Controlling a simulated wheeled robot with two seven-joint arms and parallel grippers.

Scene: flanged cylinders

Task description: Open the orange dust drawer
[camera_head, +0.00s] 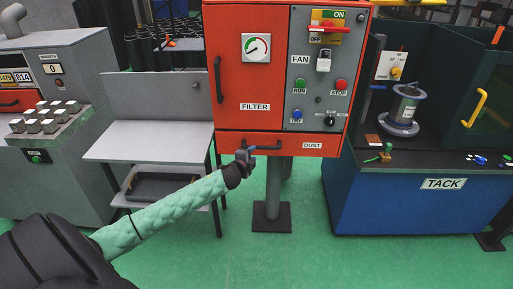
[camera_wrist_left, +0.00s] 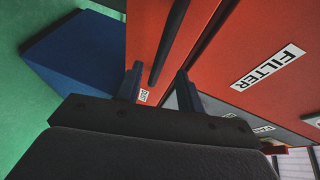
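The orange dust drawer (camera_head: 228,140) is the low panel under the filter door, with a "DUST" label at its right, and it looks closed. Its dark bar handle (camera_head: 270,148) runs along its front. My left gripper (camera_head: 248,152) is at the left part of this handle. In the left wrist view the drawer (camera_wrist_left: 145,35) shows its orange front, and the dark handle (camera_wrist_left: 170,40) runs between the two parted fingers of my left gripper (camera_wrist_left: 159,82). The fingers stand apart, and I see no clear contact with the handle. My right gripper is not in view.
The orange filter door (camera_head: 240,85) with its own handle (camera_head: 218,80) is above the drawer. A grey control panel (camera_head: 318,75) is beside it. A grey bench (camera_head: 150,140) stands left, a blue tack cabinet (camera_head: 400,205) right. The green floor in front is clear.

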